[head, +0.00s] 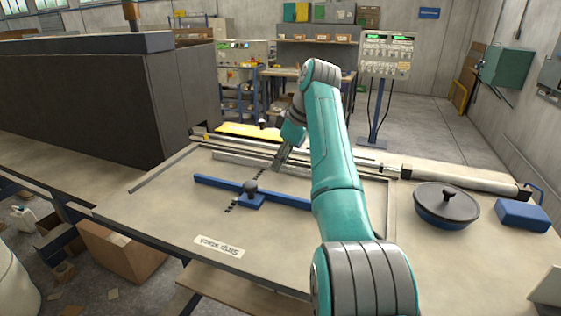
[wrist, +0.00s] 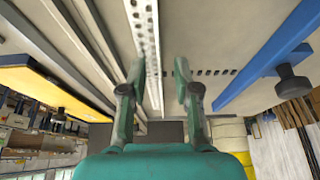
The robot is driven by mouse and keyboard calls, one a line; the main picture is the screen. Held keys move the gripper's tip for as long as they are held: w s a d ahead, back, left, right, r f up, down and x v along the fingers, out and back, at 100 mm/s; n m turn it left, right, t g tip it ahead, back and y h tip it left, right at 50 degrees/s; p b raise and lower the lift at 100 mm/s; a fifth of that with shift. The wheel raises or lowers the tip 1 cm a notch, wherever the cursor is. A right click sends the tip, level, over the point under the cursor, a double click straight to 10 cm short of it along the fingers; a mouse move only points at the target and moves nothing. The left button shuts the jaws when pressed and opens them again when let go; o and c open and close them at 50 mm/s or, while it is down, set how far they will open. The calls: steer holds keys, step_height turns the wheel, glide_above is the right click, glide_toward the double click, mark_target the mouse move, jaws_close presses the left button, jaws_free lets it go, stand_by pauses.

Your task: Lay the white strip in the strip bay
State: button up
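My gripper (head: 278,167) is low over the middle of the table in the head view. In the wrist view my gripper (wrist: 159,75) has its two fingers apart, with nothing clamped between them. A long pale strip or rail with a row of dark dots (wrist: 143,28) runs through the gap, nearer the left finger. I cannot tell whether it is the white strip or a fixed part of the table. A pale rail (head: 235,162) lies by the gripper in the head view. The strip bay is not clearly identifiable. A white label reading "Strip stack" (head: 218,246) is at the table's front.
A blue bar with a dark knob (head: 251,193) lies across the table, also in the wrist view (wrist: 280,62). A long roller (head: 455,178), a round blue lidded pan (head: 446,206) and a blue block (head: 522,216) are at right. A dark machine (head: 110,100) stands left.

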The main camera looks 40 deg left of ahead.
steer(key=v, duration=1.1)
steer(key=shift+d+r, duration=0.25)
steer(key=shift+r, duration=0.05)
steer(key=shift+w, duration=0.1)
